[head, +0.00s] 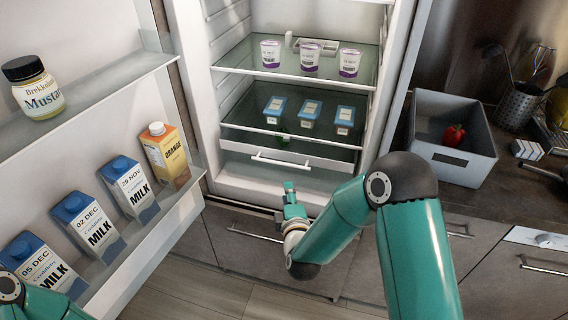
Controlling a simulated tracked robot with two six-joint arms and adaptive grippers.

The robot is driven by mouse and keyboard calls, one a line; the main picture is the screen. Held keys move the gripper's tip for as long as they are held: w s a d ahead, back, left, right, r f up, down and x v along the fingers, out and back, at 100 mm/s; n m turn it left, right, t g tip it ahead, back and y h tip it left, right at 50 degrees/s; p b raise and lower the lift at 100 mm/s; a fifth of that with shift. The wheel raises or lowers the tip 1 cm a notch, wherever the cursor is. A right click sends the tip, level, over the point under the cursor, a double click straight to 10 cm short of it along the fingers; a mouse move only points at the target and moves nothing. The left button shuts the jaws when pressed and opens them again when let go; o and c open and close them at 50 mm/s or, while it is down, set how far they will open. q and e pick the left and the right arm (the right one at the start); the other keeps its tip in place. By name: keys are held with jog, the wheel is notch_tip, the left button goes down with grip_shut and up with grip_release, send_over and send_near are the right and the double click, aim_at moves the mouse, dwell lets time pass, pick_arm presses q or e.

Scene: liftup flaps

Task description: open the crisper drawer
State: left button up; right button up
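The crisper drawer (262,152) is at the bottom of the open fridge, under the lower glass shelf. Its pale front carries a horizontal bar handle (281,162), and it looks shut or nearly so. A green item, too small to identify, shows behind the front. My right gripper (289,188) is in front of and just below the drawer handle, apart from it in the picture. It is small and seen from behind, so its opening is unclear. It appears to hold nothing. My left arm shows only at the lower left corner, with its gripper out of view.
The open fridge door (158,225) on the left holds mustard, milk cartons and an orange carton. Yogurt cups (309,57) and blue-lidded tubs (311,111) stand on the fridge shelves. A grey bin (455,165) with a red pepper (454,135) sits on the right counter.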

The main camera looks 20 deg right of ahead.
aim_at(284, 164)
jog(key=x, duration=0.5)
jog(key=p+x, duration=0.1)
jog(key=x, duration=0.4)
jog(key=d+p+x, duration=0.1)
jog(key=x, duration=0.5)
jog(key=shift+s+a+f, duration=0.1)
jog(key=shift+s+f, duration=0.05)
grip_shut()
